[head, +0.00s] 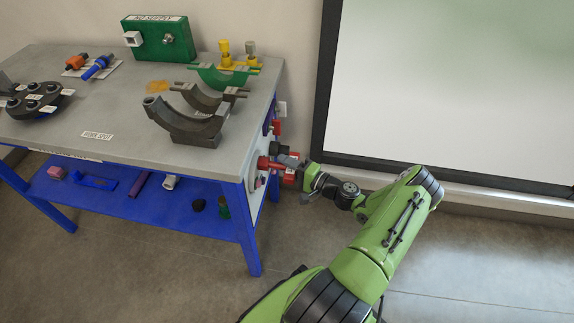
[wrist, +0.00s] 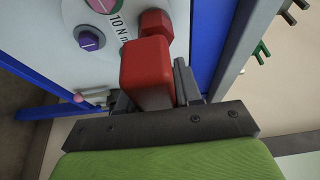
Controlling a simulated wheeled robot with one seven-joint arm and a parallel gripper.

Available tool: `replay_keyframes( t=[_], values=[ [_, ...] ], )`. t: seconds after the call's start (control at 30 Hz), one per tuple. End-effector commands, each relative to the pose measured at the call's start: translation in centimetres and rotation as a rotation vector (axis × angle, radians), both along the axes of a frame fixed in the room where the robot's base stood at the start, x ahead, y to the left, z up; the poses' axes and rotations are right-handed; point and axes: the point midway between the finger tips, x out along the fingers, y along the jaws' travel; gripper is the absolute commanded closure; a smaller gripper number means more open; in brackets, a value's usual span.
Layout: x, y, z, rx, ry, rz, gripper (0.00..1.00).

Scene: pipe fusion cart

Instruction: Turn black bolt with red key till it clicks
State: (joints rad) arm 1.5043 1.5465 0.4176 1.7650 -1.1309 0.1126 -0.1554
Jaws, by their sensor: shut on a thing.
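My gripper (head: 300,177) is at the white panel on the right end of the table. In the wrist view its dark fingers (wrist: 150,97) are shut on a red block-shaped part, which I take to be the red key (wrist: 147,72). The key stands out toward me, in front of the panel. A second red part (wrist: 156,22) shows just beyond it. The black bolt cannot be made out clearly in either view; the key and gripper may hide it. I cannot tell whether the key sits on it.
The white panel (wrist: 45,22) bears a "10 Nm" label and round fittings with purple centres (wrist: 90,39). Blue table legs (head: 247,230) stand close by. Dark and green curved clamps (head: 190,124) lie on the grey tabletop (head: 120,135).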

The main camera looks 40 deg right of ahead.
Motion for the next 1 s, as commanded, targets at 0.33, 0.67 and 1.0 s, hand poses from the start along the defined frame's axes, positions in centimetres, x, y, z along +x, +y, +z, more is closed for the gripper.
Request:
replay_keyframes(
  t=[0.33, 0.67, 1.0],
  values=[
    [0.26, 0.19, 0.19, 0.018, 0.012, 0.001, 1.0],
    [0.24, 0.17, 0.15, 0.119, 0.091, 0.0, 1.0],
    [0.22, 0.14, -0.02, 0.205, 0.158, -0.001, 1.0]
  ],
)
